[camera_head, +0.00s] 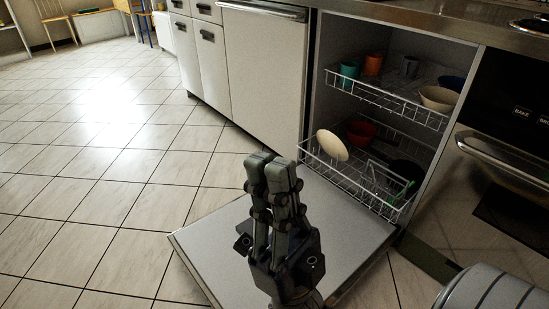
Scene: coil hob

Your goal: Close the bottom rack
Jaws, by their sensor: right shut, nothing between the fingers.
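The bottom rack (345,173) is a white wire basket low in the open dishwasher. Its front part sticks out a little over the inner end of the lowered door (215,240). It holds a cream plate (332,145) leaning at the left, a red bowl (362,132) and dark dishware at the right. My right gripper (271,160) is shut and empty. It shows above the lowered door, to the left of the rack and apart from it in the picture. My left gripper is not in view.
The top rack (385,98) holds cups and bowls and sits inside the dishwasher. White cabinets (205,60) stand to the left. An oven with a metal handle (500,160) is at the right. The tiled floor (90,170) at the left is clear.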

